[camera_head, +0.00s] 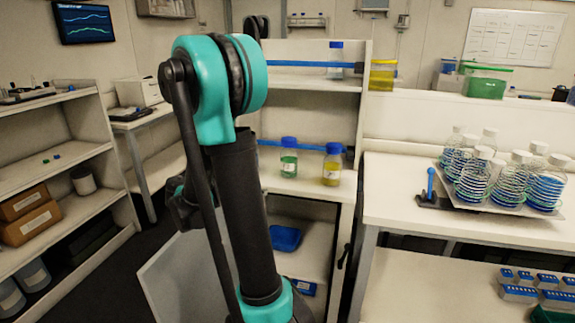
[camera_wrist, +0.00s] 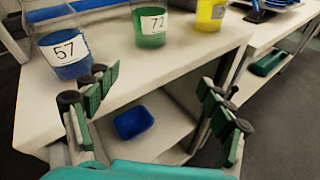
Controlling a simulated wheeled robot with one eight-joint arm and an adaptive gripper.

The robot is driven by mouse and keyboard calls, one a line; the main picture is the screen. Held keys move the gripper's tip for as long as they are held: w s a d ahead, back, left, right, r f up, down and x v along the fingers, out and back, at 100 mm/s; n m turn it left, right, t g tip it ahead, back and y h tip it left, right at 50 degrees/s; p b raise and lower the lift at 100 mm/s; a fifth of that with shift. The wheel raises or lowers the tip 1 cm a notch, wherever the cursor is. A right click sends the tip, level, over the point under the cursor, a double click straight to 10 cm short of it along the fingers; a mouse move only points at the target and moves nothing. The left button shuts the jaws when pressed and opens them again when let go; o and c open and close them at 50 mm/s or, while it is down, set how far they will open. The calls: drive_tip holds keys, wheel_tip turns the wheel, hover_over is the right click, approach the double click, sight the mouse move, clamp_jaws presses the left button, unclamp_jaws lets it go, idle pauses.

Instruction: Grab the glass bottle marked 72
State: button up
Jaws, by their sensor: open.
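The glass bottle marked 72 (camera_wrist: 151,27) holds green liquid and has a white label; its top is cut off in the wrist view. In the head view it stands upright with a blue cap (camera_head: 288,160) on the middle shelf. My gripper (camera_wrist: 158,82) is open and empty, its green-padded fingers spread below and in front of the shelf edge. The bottle is beyond the gap between the fingers, touching neither. A blue-liquid bottle marked 57 (camera_wrist: 62,48) stands to its left, and a yellow-liquid bottle (camera_wrist: 208,14) to its right.
A blue tray (camera_wrist: 134,122) lies on the lower shelf, also seen in the head view (camera_head: 286,238). A blue rail (camera_head: 270,143) runs behind the bottles. A rack of several flasks (camera_head: 505,203) stands on the right bench. The shelf front between the bottles and edge is clear.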

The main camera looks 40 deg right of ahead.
sight(282, 159)
wheel_tip(282, 159, up, 4)
drive_tip(key=w+n+h, duration=0.2)
drive_tip(key=h, duration=0.1)
drive_tip(key=shift+g, duration=0.4)
drive_tip(key=d, duration=1.1)
drive_tip(key=shift+w+d, duration=0.2)
drive_tip(key=shift+w, duration=0.2)
drive_tip(key=shift+w+d+f, duration=0.1)
drive_tip(key=shift+w+d, duration=0.1)
drive_tip(key=shift+d, duration=1.25)
drive_tip(key=shift+w+d, duration=0.15)
drive_tip(key=shift+d, duration=1.25)
drive_tip(key=c, duration=1.6)
drive_tip(key=shift+r, duration=0.2)
